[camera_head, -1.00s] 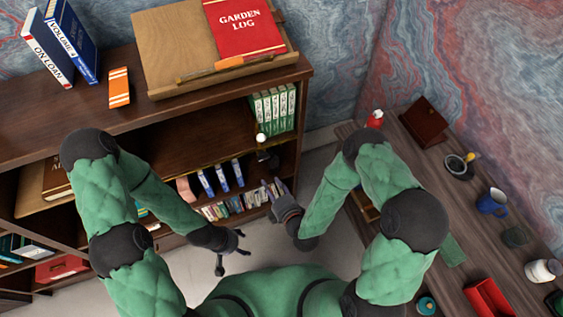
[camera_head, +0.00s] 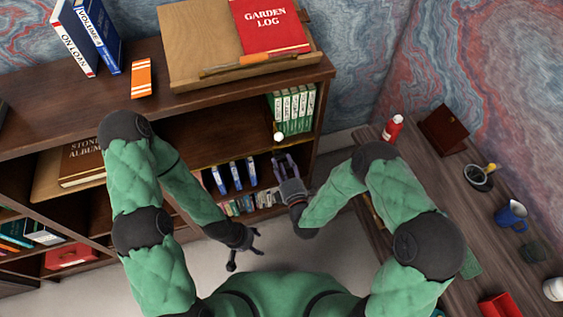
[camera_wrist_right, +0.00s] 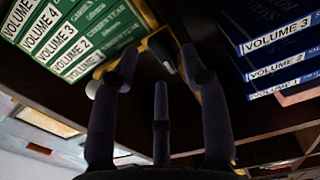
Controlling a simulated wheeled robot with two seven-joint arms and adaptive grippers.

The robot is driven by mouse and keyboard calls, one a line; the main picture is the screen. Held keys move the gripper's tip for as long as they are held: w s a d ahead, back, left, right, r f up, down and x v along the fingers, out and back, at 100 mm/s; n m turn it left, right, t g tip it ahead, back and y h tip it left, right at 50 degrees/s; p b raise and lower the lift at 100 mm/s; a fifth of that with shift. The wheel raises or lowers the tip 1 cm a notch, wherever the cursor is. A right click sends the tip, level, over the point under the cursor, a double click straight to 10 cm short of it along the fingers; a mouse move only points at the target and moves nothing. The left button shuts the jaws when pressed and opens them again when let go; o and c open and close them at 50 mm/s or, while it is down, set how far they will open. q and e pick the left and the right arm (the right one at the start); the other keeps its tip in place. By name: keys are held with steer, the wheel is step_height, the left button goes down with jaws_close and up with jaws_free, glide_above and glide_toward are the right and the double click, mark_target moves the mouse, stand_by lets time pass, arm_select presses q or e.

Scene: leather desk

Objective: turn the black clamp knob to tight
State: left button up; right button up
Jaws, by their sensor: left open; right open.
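In the right wrist view, the black clamp knob (camera_wrist_right: 166,54) sits by a yellow clamp body (camera_wrist_right: 152,40) at the shelf edge. My right gripper (camera_wrist_right: 160,62) is open, its fingers pointing at the knob from either side with a gap. The head view shows my right gripper (camera_head: 285,159) just below a white ball (camera_head: 278,137) at the shelf edge; the knob cannot be made out there, apparently behind the gripper. My left gripper (camera_head: 246,258) is open and empty, low over the floor in front of the shelves.
Green volumes (camera_head: 292,108) stand on the shelf above, close to the right fingers. Blue volumes (camera_head: 236,174) stand on the shelf below. The desk (camera_head: 455,185) at the right holds a red bottle (camera_head: 393,128) and a blue mug (camera_head: 511,215). The floor between is clear.

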steer(key=shift+x, duration=0.85)
jaws_close()
